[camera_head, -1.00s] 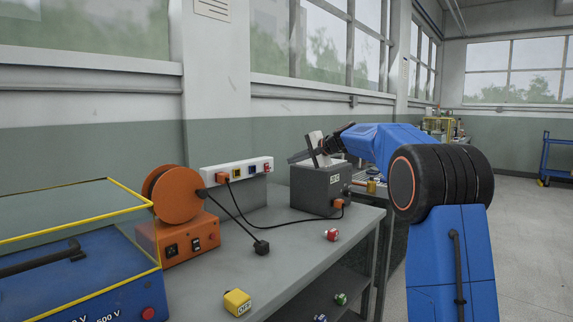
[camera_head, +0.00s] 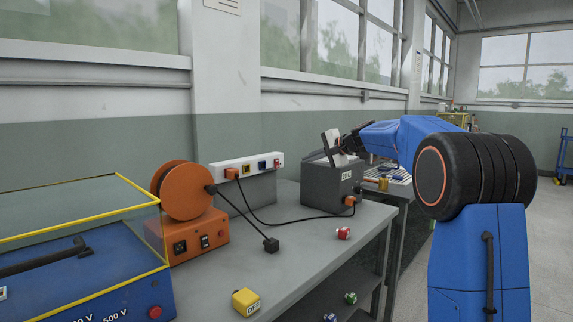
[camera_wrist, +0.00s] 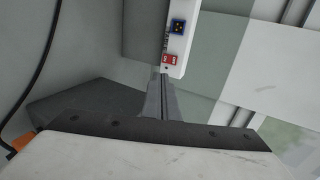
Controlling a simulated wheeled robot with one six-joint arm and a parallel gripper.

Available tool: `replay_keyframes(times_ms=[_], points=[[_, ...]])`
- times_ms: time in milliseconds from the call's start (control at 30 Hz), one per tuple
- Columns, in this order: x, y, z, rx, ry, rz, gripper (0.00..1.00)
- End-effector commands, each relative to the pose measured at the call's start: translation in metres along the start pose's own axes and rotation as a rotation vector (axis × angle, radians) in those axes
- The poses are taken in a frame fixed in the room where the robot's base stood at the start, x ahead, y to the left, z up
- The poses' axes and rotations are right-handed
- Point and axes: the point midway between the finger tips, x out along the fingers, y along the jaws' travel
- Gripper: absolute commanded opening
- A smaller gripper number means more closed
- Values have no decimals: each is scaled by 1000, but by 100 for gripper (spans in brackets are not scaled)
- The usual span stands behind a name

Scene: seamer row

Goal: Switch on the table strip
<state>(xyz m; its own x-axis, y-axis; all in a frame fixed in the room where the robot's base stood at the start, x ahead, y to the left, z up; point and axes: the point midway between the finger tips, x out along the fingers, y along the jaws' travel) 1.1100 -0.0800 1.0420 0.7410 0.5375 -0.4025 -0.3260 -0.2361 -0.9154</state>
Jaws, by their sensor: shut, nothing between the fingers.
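Whether the switch is lit cannot be told. My gripper (camera_wrist: 162,80) is shut and empty, its tips pointing toward that end of the strip. In the head view the fingers are small and partly unclear.
A grey box (camera_head: 322,187) stands right of the strip, below my gripper. A black cable runs to it. An orange cable reel (camera_head: 182,190), a loose black plug (camera_head: 271,245), a yellow block (camera_head: 245,301) and a red-and-white piece (camera_head: 343,233) are on the bench.

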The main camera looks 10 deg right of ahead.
Motion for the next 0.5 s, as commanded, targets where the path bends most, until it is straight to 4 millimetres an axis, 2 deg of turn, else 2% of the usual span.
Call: replay_keyframes(times_ms=[267, 500], points=[[4, 0, 0, 0, -1, 0, 0], [34, 0, 0, 0, -2, 1, 0]])
